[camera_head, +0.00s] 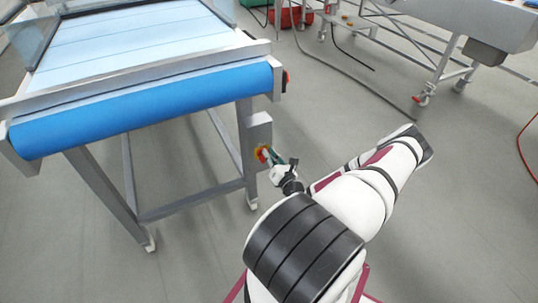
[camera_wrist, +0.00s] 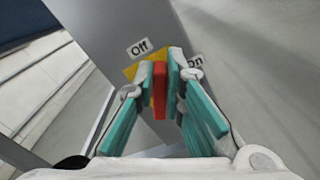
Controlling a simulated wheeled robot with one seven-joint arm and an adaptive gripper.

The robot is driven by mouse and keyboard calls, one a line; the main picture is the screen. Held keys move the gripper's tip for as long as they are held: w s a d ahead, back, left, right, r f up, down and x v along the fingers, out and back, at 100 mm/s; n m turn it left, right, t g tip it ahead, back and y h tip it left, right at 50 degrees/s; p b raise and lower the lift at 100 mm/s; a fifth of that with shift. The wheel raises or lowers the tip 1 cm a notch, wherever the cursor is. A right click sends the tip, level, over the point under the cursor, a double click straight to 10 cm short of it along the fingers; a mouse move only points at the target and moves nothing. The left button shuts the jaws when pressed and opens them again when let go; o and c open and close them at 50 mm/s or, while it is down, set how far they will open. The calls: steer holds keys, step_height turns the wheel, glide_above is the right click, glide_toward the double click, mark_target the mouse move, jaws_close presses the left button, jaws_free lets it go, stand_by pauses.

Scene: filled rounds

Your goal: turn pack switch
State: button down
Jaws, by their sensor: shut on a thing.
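The pack switch is a red handle (camera_wrist: 160,88) on a yellow plate (camera_wrist: 131,71), mounted on a grey box (camera_wrist: 112,30). Labels "Off" (camera_wrist: 139,48) and "On" (camera_wrist: 195,61) sit on the box, at upper left and to the right of the handle. In the head view the switch (camera_head: 262,153) is on the box (camera_head: 257,128) at the conveyor's right leg. My gripper (camera_wrist: 161,85) has its teal-padded fingers closed on both sides of the red handle. In the head view my gripper (camera_head: 270,158) is at the switch. The fingers hide part of the yellow plate.
The conveyor (camera_head: 150,100) with a blue roller end stands at the left, above the switch box. A second machine on wheeled legs (camera_head: 440,75) is at the upper right. A red crate (camera_head: 290,18) and cables lie on the floor behind. The grey floor to the right is mostly clear.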

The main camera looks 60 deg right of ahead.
steer(key=c, duration=1.7)
jaws_free()
steer(key=shift+o, duration=0.2)
steer(key=v, duration=1.2)
